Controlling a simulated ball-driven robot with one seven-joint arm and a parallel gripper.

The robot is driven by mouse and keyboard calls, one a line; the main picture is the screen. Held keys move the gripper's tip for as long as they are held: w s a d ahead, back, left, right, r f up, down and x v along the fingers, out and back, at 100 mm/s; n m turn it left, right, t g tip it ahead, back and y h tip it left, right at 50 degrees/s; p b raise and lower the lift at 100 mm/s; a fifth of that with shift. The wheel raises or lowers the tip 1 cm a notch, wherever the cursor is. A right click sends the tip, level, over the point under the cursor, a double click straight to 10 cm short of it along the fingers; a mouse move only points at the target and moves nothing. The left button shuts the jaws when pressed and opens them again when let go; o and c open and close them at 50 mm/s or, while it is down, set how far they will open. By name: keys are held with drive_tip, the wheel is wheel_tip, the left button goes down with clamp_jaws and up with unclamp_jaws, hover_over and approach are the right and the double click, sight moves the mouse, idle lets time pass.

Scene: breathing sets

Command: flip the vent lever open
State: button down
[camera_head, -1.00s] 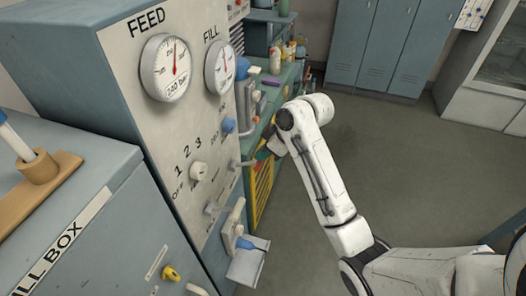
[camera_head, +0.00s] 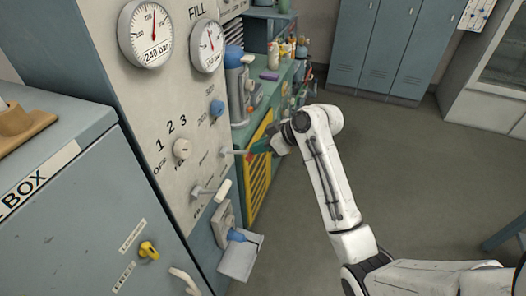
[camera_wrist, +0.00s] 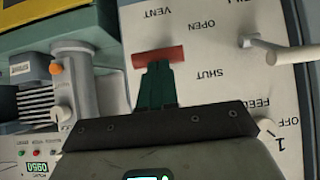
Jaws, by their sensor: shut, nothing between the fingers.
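The vent lever's red handle (camera_wrist: 158,57) lies crosswise in the wrist view, beside the upside-down VENT label and near the OPEN and SHUT markings. My gripper (camera_wrist: 158,68) has its green fingers together, with the tips right at the handle's edge; I cannot tell whether they touch it. The fingers are not around the handle. In the head view, my gripper (camera_head: 257,148) is at the panel's right edge, beside the lever's pale stem (camera_head: 234,152). The lever's pivot is hidden in the wrist view.
The panel (camera_head: 165,105) also carries a white-handled lever (camera_head: 223,190), a selector knob (camera_head: 182,149), a blue knob (camera_head: 217,107) and two gauges. A blue-handled fitting (camera_head: 237,235) sticks out below. A cluttered bench (camera_head: 262,92) stands behind. The floor at right is open.

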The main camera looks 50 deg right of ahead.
wheel_tip(320, 180, down, 11)
drive_tip(key=t+y+b, duration=0.2)
drive_tip(key=t+b, duration=0.5)
drive_tip(key=b, duration=1.3)
drive_tip(key=shift+s+y, duration=0.3)
drive_tip(key=shift+s, duration=0.05)
drive_tip(key=shift+r, duration=0.1)
drive_tip(key=shift+d, duration=0.1)
